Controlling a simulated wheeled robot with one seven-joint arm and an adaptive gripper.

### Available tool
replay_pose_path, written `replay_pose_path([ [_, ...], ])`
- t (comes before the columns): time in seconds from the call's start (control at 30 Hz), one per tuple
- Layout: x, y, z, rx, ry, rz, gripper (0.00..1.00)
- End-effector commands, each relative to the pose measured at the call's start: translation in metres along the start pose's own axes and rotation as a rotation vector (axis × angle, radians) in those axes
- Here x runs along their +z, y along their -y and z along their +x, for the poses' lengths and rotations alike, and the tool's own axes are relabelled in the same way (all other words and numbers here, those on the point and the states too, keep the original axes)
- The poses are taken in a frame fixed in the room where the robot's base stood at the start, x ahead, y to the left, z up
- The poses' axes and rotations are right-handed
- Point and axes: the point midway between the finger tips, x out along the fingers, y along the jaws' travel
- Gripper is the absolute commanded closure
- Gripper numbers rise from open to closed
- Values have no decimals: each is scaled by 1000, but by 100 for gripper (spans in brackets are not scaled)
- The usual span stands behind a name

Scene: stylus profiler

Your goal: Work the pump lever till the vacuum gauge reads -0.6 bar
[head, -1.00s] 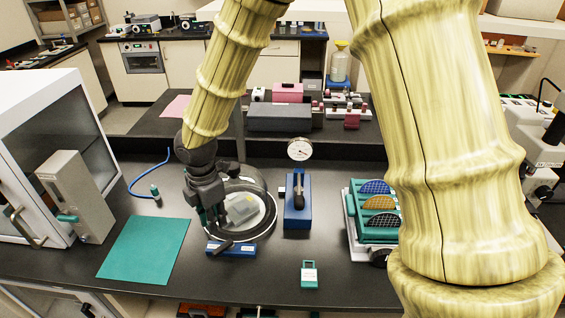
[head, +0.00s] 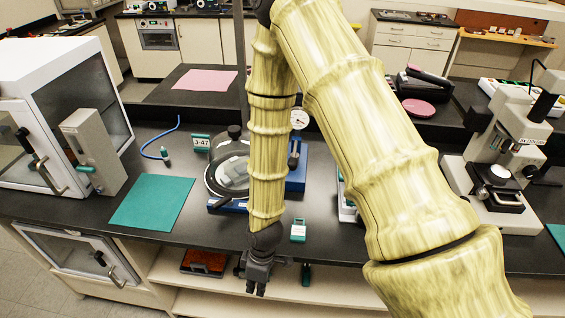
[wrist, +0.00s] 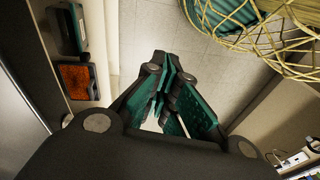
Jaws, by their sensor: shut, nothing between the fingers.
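The vacuum gauge (head: 299,119) is a white round dial behind the blue pump (head: 297,180). Its needle is too small to read. The black pump lever (head: 293,155) stands on the pump, and my arm hides part of both. My gripper (head: 256,291) hangs pointing down in front of the bench's front edge, well clear of the pump and lever. It is shut and empty. Its teal-padded fingers also show in the wrist view (wrist: 165,105).
A teal mat (head: 152,202) and a white cabinet (head: 50,120) are at left. A small teal tag (head: 298,230) lies near the front edge. A microscope (head: 500,150) stands at right. Below are open shelves with an orange tray (head: 204,262). A wire basket (wrist: 270,45) shows in the wrist view.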

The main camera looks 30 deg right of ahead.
Motion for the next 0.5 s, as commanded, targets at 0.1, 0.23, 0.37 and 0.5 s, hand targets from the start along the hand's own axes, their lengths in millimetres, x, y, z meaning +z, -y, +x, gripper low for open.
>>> replay_pose_path([
  [0.1, 43, 22, 28, 12, 3, 180, 100],
  [0.23, 86, 38, 57, 43, 4, 388, 100],
  [0.37, 123, 44, 89, 83, 14, 576, 100],
  [0.5, 161, 44, 132, 133, 28, 749, 100],
])
